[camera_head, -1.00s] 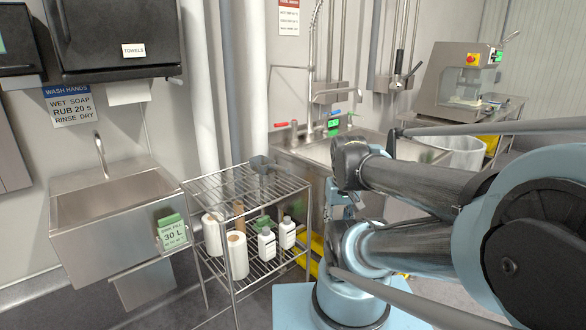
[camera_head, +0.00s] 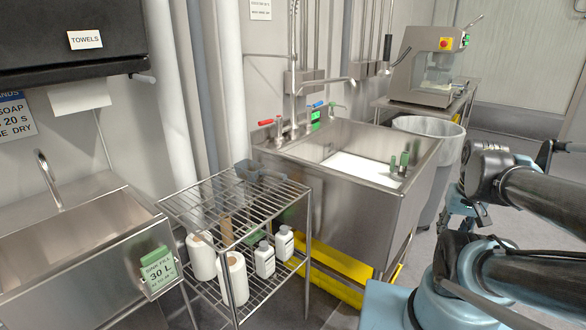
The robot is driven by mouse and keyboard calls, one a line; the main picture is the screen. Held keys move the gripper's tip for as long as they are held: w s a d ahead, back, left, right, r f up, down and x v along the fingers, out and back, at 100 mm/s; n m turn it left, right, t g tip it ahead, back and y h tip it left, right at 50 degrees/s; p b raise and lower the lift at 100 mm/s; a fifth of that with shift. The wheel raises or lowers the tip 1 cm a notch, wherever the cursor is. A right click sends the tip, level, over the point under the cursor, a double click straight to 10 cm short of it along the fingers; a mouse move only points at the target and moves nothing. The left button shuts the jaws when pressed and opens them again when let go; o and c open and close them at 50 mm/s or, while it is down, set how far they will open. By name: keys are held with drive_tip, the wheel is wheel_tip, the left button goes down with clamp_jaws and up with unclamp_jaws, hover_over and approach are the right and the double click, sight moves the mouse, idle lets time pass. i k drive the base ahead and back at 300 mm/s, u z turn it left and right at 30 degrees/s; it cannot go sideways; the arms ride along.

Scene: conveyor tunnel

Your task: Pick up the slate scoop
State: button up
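A small slate-grey, scoop-like object (camera_head: 248,170) lies on the top shelf of the wire rack, near its back edge. A second bluish-grey piece beside it may be part of the same thing; I cannot tell. My folded arm is at the right side of the view. The end of my arm, with my gripper (camera_head: 474,213), hangs low beside the sink, well to the right of the rack and apart from the scoop. Its fingers are too small and partly hidden to read.
The wire rack (camera_head: 218,207) holds white rolls (camera_head: 234,278) and white bottles (camera_head: 264,259) on its lower shelf. A hand sink (camera_head: 90,265) stands left, a large steel sink (camera_head: 335,205) right. A lined bin (camera_head: 432,150) stands beyond.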

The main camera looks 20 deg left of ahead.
sight(262, 174)
drive_tip(key=z, duration=0.85)
drive_tip(key=k, duration=2.2)
drive_tip(key=u, duration=0.95)
drive_tip(key=i, duration=1)
drive_tip(key=z, duration=0.05)
